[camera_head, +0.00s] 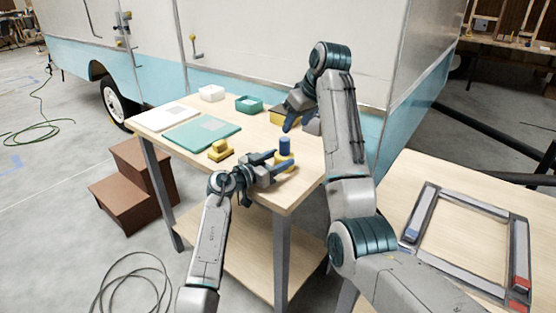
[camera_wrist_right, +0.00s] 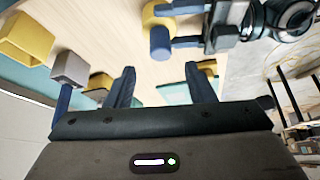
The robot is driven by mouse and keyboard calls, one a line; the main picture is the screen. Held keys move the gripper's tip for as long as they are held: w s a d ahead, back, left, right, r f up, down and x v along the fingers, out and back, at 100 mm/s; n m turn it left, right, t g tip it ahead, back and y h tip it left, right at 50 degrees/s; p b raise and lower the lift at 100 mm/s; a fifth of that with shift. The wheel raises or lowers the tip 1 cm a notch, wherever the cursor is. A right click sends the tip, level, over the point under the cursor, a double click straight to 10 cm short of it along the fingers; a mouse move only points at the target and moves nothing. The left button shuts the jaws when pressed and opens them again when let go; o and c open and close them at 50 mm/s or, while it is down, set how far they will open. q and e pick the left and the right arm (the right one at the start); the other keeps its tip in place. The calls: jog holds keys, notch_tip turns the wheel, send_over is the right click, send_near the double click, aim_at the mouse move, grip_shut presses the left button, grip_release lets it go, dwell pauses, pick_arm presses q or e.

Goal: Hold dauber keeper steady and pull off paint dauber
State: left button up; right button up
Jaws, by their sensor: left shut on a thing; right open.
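The dauber keeper (camera_head: 285,161) is a small yellow round holder near the table's front right. The paint dauber (camera_head: 285,144) is a blue upright piece seated in its top. My left gripper (camera_head: 279,160) comes in from the left, its blue fingers shut around the keeper. In the right wrist view the yellow keeper (camera_wrist_right: 154,14) and blue dauber (camera_wrist_right: 160,42) show at the top, beside the left fingers. My right gripper (camera_head: 293,116) is behind and above the dauber, apart from it. Its fingers (camera_wrist_right: 160,78) are open with nothing between them.
A yellow block with a raised top (camera_head: 220,151) stands left of the keeper. A teal mat (camera_head: 190,138), white sheet (camera_head: 160,117), white box (camera_head: 211,93) and teal tray (camera_head: 249,104) lie farther back. A yellow bin (camera_wrist_right: 22,40) and grey box (camera_wrist_right: 70,68) are near my right gripper.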

aim_at(287, 141)
jog(key=shift+w+a+f+m+t+h, duration=0.2)
jog(key=shift+w+a+f+m, duration=0.3)
jog(key=shift+f, duration=0.9)
jog(key=shift+w+a+f+m+t+h, duration=0.2)
jog(key=shift+w+a+f+m, duration=0.35)
jog(key=shift+f, duration=0.8)
jog(key=shift+w+a+f+m+t+h, duration=0.1)
jog(key=shift+w+a+f+m+h, duration=0.2)
jog(key=shift+f+m, duration=0.75)
jog(key=shift+f+n, duration=0.35)
jog(key=shift+n, duration=0.05)
jog(key=c, duration=1.1)
grip_shut()
jog(key=shift+r, duration=0.2)
jog(key=shift+r, duration=1.35)
